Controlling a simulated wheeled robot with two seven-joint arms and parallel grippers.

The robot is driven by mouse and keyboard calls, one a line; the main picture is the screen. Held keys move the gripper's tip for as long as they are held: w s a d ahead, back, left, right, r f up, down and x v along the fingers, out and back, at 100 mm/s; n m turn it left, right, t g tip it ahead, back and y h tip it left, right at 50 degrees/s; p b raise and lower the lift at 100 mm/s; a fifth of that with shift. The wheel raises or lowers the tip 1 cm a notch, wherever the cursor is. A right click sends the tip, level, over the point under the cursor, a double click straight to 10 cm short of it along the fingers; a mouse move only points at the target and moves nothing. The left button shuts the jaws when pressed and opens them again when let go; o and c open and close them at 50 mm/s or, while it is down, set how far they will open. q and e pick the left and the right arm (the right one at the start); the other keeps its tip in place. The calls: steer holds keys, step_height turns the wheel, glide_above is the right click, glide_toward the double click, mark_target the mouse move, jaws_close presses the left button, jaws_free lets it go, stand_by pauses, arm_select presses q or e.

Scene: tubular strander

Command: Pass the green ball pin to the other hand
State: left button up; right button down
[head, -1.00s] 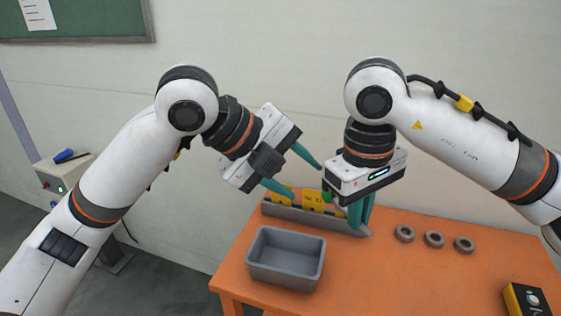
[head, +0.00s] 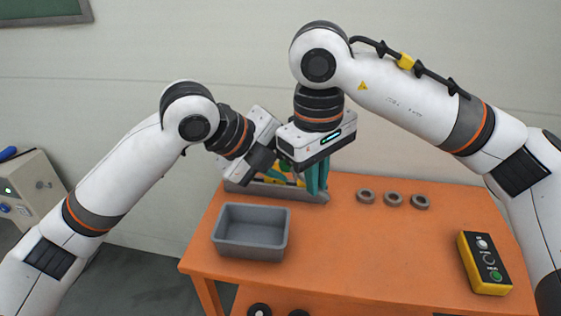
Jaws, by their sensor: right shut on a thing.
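My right gripper (head: 316,188) points down over the back of the orange table, its teal fingers shut on the green ball pin. The pin itself is not clearly visible; the hands cover it. My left gripper (head: 284,176) reaches in from the left, close beside the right gripper. One of its teal fingers shows low and set off to the side, so it looks open. Its other finger is hidden behind the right hand, and I cannot tell whether it touches the pin.
A grey rack (head: 310,197) with yellow parts stands behind the hands. A grey bin (head: 250,246) sits at the front left of the orange table (head: 365,258). Several grey rings (head: 393,200) lie at the back right. A yellow button box (head: 484,263) is at right.

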arm_select(q)
jaws_close()
arm_select(e)
steer(key=c, duration=1.4)
jaws_free()
steer(key=shift+c, duration=0.2)
steer(key=shift+r, duration=0.1)
